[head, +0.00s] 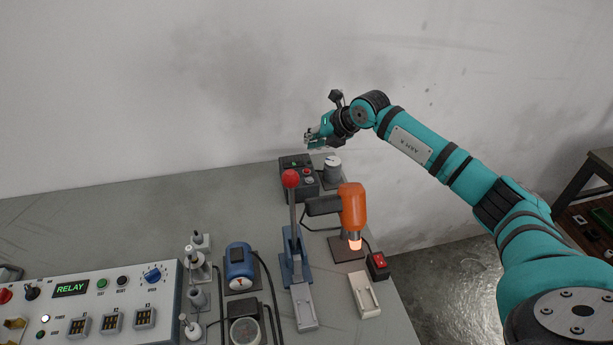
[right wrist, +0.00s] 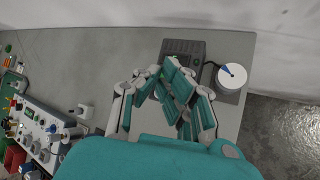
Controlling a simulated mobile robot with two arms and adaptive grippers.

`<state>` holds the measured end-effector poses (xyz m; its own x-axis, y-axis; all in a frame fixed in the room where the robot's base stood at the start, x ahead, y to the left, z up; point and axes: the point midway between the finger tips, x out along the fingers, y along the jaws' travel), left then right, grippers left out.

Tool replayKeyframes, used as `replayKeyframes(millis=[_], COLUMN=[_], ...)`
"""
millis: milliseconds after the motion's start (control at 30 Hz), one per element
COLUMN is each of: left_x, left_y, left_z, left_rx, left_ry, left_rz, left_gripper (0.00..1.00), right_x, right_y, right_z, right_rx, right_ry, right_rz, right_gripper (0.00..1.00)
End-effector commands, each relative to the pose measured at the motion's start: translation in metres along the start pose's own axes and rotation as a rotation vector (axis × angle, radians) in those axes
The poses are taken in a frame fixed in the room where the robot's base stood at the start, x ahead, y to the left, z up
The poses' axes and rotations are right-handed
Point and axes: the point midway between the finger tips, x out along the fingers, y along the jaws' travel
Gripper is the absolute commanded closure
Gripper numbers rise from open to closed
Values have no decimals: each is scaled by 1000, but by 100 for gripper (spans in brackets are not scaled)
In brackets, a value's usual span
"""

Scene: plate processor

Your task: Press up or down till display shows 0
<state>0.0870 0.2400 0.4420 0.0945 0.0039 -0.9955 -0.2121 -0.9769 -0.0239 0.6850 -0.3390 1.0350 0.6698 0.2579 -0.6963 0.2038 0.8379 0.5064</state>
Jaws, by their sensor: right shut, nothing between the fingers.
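In the right wrist view the box (right wrist: 183,47) is partly hidden behind my fingers. My right gripper (head: 311,139) is shut and empty, above and just behind the box in the head view. In the right wrist view its fingers (right wrist: 178,88) come together in front of the box, and I cannot tell whether they touch it. My left gripper is not in view.
A grey-white cylinder (head: 333,166) stands right beside the box. A red-knobbed lever (head: 291,179) rises in front, next to an orange heat-gun-like tool (head: 353,207) and a red switch (head: 378,261). A white control panel (head: 95,306) reads RELAY. The back left bench is clear.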

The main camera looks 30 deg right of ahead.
Motion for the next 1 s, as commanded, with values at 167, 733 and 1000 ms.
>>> replayKeyframes(millis=[167, 733, 1000], left_x=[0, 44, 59], left_y=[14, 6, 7], left_z=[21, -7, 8], left_rx=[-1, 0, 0], left_ry=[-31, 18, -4], left_rz=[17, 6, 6], left_gripper=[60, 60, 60], right_x=[1, 44, 61], right_y=[0, -32, -44], right_z=[-1, -32, -45], right_rx=[1, 2, 1], right_ry=[0, 1, 0], right_rz=[1, 2, 1], right_gripper=[100, 100, 100])
